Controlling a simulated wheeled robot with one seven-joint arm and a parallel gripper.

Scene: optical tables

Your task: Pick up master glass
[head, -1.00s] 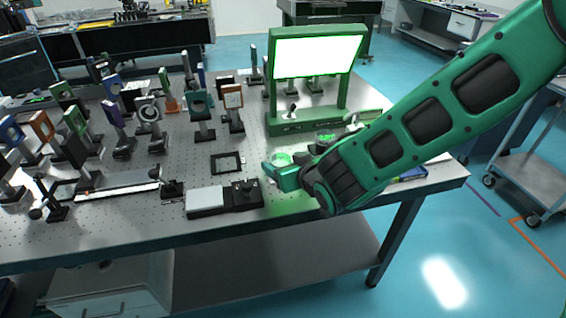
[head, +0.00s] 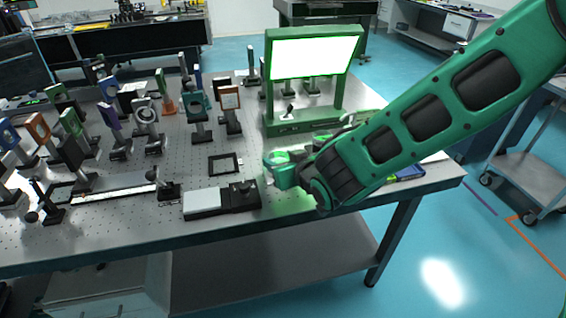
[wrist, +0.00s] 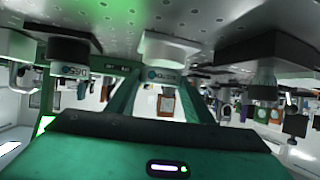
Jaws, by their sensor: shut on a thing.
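My gripper (head: 279,167) is over the right front part of the optical table, at the end of my green arm. It is shut on a small round glassy piece with a pale green sheen, which I take to be the master glass (head: 276,157). Its lower side is hidden by the gripper, and its height above the table is hard to judge. In the wrist view the table top is along the upper edge and my green gripper body fills the bottom. I cannot clearly make out the held piece there.
A lit panel in a green frame (head: 270,92) stands behind my gripper. A dark flat frame (head: 225,163) and a low device with a pale plate (head: 202,203) lie to its left. Several optic mounts crowd the left of the table. A grey cart (head: 535,178) stands at the right.

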